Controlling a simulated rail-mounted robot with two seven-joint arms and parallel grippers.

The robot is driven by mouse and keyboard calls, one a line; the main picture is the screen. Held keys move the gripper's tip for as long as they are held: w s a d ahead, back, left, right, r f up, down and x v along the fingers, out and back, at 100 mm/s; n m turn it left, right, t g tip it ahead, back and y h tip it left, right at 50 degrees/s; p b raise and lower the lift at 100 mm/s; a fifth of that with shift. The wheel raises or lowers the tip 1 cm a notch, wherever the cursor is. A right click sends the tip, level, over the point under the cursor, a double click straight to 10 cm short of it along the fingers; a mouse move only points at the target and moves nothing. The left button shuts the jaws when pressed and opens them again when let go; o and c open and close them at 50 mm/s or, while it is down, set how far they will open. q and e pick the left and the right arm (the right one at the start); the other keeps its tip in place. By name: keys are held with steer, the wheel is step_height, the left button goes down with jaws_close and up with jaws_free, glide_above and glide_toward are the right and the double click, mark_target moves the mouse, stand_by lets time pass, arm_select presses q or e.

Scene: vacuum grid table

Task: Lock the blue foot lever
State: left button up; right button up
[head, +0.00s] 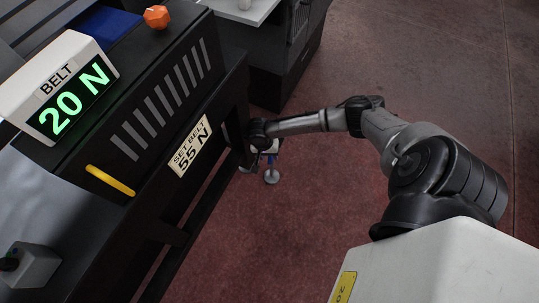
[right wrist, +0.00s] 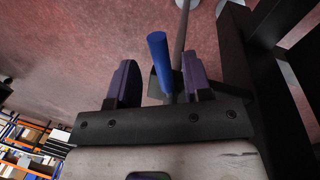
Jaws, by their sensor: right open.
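The blue foot lever (right wrist: 158,52) shows in the right wrist view as a blue cylindrical handle on a dark bracket. It stands in the gap between the two fingers of my right gripper (right wrist: 160,78), which is open. I cannot tell whether a finger touches it. In the head view the right gripper (head: 265,152) is low beside the machine's frame, mostly hidden by my wrist. My left gripper is not in view.
The dark machine (head: 150,110) fills the left of the head view, with a display (head: 72,95) reading "BELT 20 N" and a label (head: 190,146) reading "SET BELT 55 N". It has a yellow handle (head: 110,180) and an orange knob (head: 157,16). The red floor (head: 310,210) is clear.

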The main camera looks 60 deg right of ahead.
steer(key=shift+s+f, duration=0.15)
steer(key=shift+f, duration=0.7)
steer(key=shift+d, duration=0.1)
jaws_close()
